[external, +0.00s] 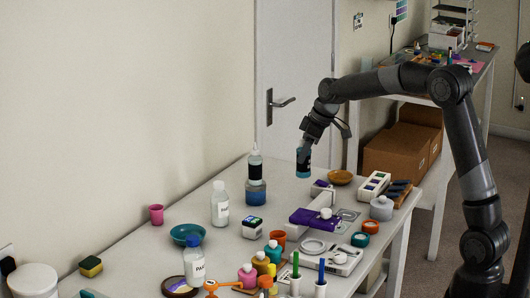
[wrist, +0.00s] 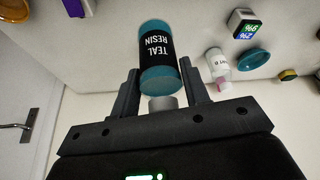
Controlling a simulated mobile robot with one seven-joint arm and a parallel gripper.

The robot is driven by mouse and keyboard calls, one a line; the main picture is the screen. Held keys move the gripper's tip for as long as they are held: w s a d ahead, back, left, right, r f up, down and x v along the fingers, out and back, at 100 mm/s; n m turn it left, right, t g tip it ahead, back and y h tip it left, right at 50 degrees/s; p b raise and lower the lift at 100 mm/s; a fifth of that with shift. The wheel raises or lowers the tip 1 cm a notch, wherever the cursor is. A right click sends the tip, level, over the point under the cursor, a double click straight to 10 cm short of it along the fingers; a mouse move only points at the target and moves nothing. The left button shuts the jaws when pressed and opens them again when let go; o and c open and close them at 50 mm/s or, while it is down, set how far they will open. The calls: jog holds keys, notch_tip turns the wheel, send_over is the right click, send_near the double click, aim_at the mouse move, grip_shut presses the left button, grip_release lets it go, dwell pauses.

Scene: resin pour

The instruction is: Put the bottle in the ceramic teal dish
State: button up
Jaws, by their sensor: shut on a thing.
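My gripper (external: 304,147) is shut on a teal bottle (external: 303,163) with a black label. In the wrist view the bottle (wrist: 157,80) reads "TEAL RESIN" upside down and sits between both fingers (wrist: 159,72), with a grey cap toward the palm. It is over the far part of the table; its exact height is hard to tell. The teal dish (external: 187,235) stands at the left of the table, well apart from the gripper, and looks empty. The dish also shows in the wrist view (wrist: 253,61).
A pink cup (external: 156,215) and sponge (external: 91,266) are near the dish.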

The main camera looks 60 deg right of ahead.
jog(key=w+a+r+n+y, duration=0.1)
jog(key=w+a+r+n, duration=0.1)
jog(key=w+a, duration=0.55)
jog(key=w+a+r+n, duration=0.2)
jog(key=w+a, duration=0.3)
jog(key=a, duration=0.5)
jog(key=shift+g, duration=0.3)
jog(key=shift+w+a+f, duration=0.75)
jog(key=shift+a+f, duration=1.1)
jog(key=shift+a, duration=0.15)
jog(key=shift+w+a+f, duration=0.75)
jog(key=shift+a+f, duration=1.15)
jog(key=shift+a, duration=0.1)
jog(key=shift+w+a+f, duration=0.75)
jog(key=shift+a+f, duration=1.1)
jog(key=shift+a, duration=0.15)
jog(key=shift+f, duration=0.1)
jog(key=shift+f, duration=0.55)
jog(key=o, duration=1.1)
jog(key=shift+r, duration=0.1)
